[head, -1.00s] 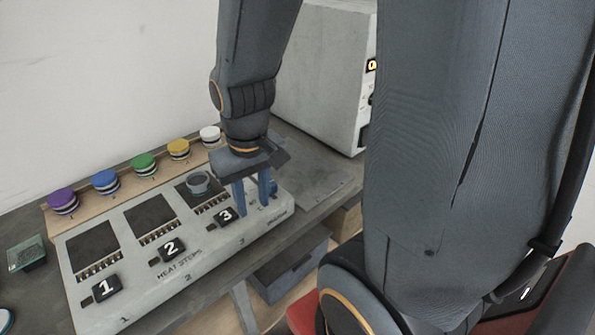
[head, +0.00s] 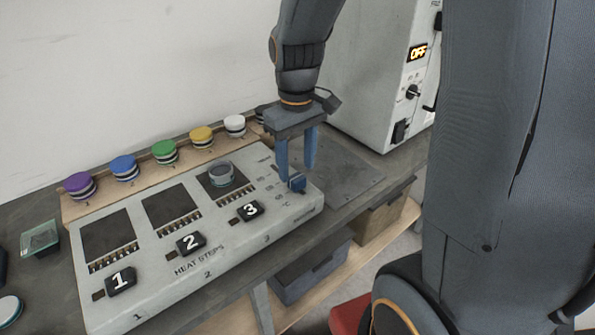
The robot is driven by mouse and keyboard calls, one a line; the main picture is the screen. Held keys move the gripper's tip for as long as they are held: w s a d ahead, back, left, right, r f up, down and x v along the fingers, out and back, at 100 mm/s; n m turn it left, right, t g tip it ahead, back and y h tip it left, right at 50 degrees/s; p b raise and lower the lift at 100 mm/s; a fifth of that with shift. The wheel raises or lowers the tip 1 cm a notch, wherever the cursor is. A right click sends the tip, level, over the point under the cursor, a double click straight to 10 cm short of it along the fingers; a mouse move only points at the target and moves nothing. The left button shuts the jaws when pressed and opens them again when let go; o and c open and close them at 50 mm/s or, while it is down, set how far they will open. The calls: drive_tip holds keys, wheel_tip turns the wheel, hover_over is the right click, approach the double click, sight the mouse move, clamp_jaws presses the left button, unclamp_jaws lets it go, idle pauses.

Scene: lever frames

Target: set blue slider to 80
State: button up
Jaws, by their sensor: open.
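The blue slider (head: 298,183) is a small blue knob at the right end of the grey heat-steps panel (head: 215,254), beside a small printed scale. My gripper (head: 298,178) points down over that end of the panel with its two blue fingers apart. The fingertips are right by the slider; whether they touch it I cannot tell. The scale's numbers are too small to read, so the slider's value cannot be told.
A round grey dish (head: 221,174) stands on the third dark plate. Several coloured-lid jars line the back. A white machine (head: 375,75) showing OFF stands behind right.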

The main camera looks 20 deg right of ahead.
sight(297, 182)
drive_tip(key=shift+f, duration=1.45)
clamp_jaws()
